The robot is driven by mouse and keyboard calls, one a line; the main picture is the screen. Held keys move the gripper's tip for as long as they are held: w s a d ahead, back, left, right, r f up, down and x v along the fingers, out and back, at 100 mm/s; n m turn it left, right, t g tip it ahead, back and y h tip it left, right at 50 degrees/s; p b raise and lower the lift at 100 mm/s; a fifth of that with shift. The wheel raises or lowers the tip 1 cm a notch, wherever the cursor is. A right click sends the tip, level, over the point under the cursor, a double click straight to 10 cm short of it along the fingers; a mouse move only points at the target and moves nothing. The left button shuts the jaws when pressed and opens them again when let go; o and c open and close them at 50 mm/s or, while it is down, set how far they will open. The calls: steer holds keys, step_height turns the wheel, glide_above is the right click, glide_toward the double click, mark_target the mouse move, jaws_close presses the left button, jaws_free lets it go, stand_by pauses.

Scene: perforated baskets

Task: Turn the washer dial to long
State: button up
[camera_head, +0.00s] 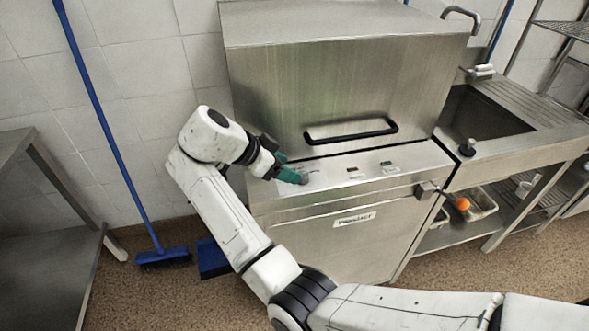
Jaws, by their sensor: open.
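The washer (345,85) is a large stainless steel machine with a black bar handle on its hood. Its control panel (400,167) is a sloped strip along the front, with small labels and dark displays. My gripper (293,174) reaches the left part of this panel, its green fingers pointing down and to the right. The fingers are open. The dial is not clearly visible and may be hidden by the fingers; I cannot tell whether they touch it. Its setting cannot be read.
A steel sink (490,122) stands to the right, with trays and an orange item (462,203) below. A blue broom (160,256) leans on the tiled wall at left. A steel table (45,215) stands at far left.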

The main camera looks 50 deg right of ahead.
steer(key=v, duration=0.5)
steer(key=shift+a+r+p, duration=0.1)
steer(key=shift+a+p, duration=0.05)
steer(key=shift+p, duration=0.25)
